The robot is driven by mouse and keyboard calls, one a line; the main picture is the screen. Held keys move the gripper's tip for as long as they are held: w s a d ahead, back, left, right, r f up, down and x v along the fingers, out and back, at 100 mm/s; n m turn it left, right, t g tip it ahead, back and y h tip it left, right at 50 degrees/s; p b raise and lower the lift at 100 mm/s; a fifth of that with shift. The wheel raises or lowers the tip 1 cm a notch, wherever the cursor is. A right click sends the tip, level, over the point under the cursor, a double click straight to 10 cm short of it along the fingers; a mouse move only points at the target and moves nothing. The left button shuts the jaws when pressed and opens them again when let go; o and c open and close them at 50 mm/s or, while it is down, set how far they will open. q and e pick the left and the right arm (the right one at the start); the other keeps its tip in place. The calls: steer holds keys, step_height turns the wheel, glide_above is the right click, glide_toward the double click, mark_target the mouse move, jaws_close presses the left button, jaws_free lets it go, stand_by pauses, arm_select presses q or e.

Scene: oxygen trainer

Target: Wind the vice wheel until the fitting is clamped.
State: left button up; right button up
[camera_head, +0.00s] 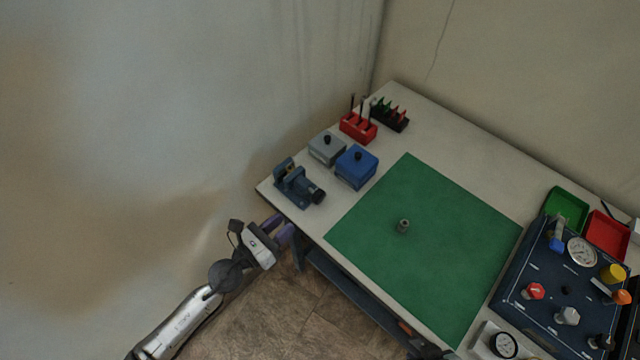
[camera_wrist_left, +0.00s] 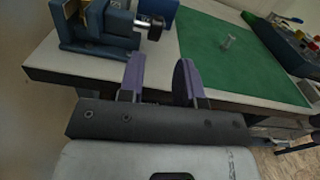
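The blue vice (camera_head: 293,185) stands at the near left corner of the table, with its dark wheel (camera_head: 318,196) facing right. In the left wrist view the vice (camera_wrist_left: 100,30) is at the upper left and its wheel (camera_wrist_left: 154,29) is ahead of the fingers. The small grey fitting (camera_head: 403,226) stands on the green mat (camera_head: 440,200), apart from the vice; it also shows in the left wrist view (camera_wrist_left: 229,42). My left gripper (camera_head: 279,229) is open and empty, just off the table edge near the vice; its purple fingers (camera_wrist_left: 160,80) are apart. My right gripper is not seen.
A grey box (camera_head: 326,149) and a blue box (camera_head: 357,168) stand behind the vice. Red (camera_head: 358,127) and dark (camera_head: 390,115) racks are at the back. The dark gauge panel (camera_head: 545,285) and green (camera_head: 566,208) and red (camera_head: 606,234) trays are at the right.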

mark_target(321, 190)
arm_select(q)
steer(key=shift+m, duration=0.5)
steer(key=b+x, duration=0.1)
steer(key=x, duration=1.2)
steer(key=shift+w+d+f, duration=0.15)
steer(key=shift+f, duration=0.05)
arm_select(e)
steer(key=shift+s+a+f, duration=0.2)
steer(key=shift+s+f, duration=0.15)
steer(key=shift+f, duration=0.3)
arm_select(q)
steer(key=shift+c, duration=0.2)
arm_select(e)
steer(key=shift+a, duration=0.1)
